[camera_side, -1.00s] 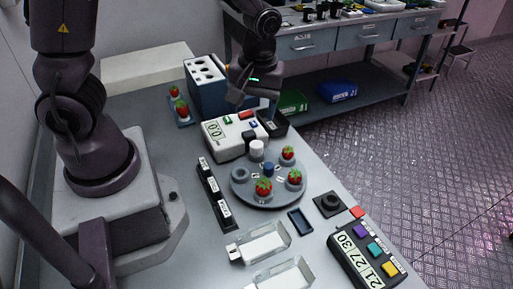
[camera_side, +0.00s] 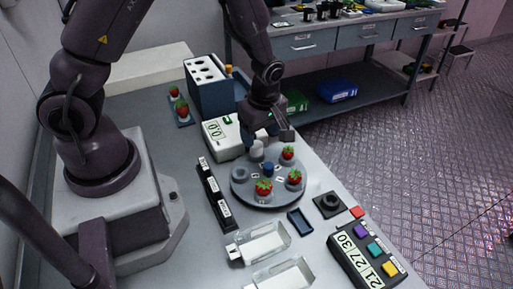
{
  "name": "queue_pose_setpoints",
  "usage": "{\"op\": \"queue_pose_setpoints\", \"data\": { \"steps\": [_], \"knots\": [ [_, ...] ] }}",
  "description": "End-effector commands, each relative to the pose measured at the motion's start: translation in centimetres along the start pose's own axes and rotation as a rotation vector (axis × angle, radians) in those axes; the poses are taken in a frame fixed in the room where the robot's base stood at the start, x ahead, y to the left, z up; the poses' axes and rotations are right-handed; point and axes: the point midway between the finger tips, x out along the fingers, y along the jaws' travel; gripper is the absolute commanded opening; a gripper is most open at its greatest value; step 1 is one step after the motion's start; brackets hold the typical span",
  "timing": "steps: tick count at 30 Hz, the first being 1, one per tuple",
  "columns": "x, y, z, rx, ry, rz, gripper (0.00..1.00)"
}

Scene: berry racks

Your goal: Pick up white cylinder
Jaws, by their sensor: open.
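The white cylinder (camera_side: 257,149) stands upright at the back of the round grey turntable (camera_side: 248,197), just in front of the white scale box. My gripper (camera_side: 272,138) is open, low over the back of the turntable, close beside the cylinder on its right. Whether the fingers are around the cylinder or only beside it, I cannot tell.
Strawberries (camera_side: 263,187) stand on the turntable around a small blue hub (camera_side: 268,169). The scale box (camera_side: 221,139) is close behind. A blue block with holes (camera_side: 207,84) stands farther back. A button panel (camera_side: 365,255) is at front right.

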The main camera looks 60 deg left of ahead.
Motion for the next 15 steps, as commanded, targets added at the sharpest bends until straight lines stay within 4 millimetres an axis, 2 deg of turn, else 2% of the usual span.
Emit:
{"op": "queue_pose_setpoints", "data": {
  "steps": [9,15],
  "knots": [
    [4.2,-0.2,-0.7,0.001,0.001,-0.004,0.65],
    [5.2,-0.1,-0.7,0.000,0.000,0.000,0.65]
  ]
}}
